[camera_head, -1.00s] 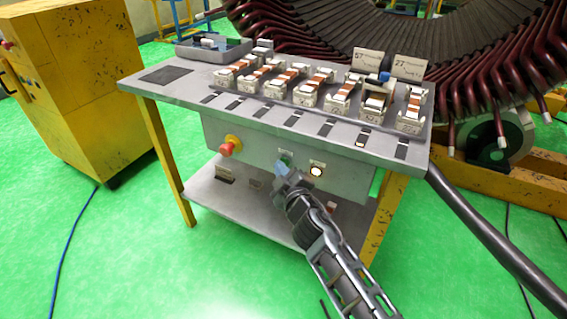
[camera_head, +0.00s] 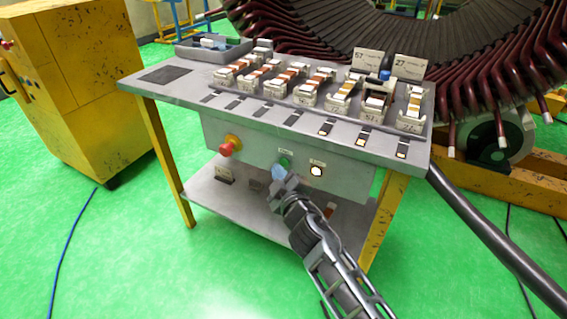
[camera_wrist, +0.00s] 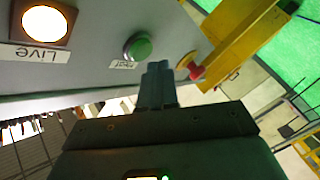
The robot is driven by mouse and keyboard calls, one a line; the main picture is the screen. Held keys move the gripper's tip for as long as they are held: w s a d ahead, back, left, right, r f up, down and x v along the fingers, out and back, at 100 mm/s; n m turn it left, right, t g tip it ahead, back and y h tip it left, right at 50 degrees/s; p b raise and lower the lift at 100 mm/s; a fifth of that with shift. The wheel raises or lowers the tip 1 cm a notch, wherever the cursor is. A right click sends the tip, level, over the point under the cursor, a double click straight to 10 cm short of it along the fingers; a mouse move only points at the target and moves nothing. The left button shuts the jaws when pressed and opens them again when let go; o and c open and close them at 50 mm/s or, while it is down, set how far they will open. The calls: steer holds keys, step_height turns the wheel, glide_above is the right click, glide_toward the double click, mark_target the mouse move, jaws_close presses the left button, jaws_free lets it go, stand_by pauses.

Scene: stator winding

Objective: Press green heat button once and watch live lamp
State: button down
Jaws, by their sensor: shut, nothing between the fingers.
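The round green heat button (camera_head: 285,161) is on the front panel of the grey control box under the bench top. In the wrist view the green button (camera_wrist: 138,47) stands fully visible above a small label. The live lamp (camera_head: 317,171) is right of it and glows white; the wrist view shows the lamp (camera_wrist: 43,26) lit warm white beside its "Live" label. My gripper (camera_head: 279,175) is shut and empty, just below the green button. In the wrist view my fingertips (camera_wrist: 158,68) are close to the button, with a visible gap.
A red stop button (camera_head: 226,149) on a yellow base sits left on the same panel. Above, the bench top (camera_head: 180,90) carries a row of coil holders and dark strips, several with bright ends. A lower shelf (camera_head: 215,195) lies under the box. A yellow cabinet (camera_head: 75,80) stands left.

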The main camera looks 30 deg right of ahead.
steer(key=shift+s+a+b, duration=0.55)
steer(key=shift+s+a, duration=0.2)
steer(key=shift+a, duration=0.25)
steer(key=shift+s+a+b, duration=0.5)
steer(key=shift+s+a, duration=0.2)
steer(key=shift+a, duration=0.3)
steer(key=shift+s+f, duration=0.1)
stand_by(0.7)
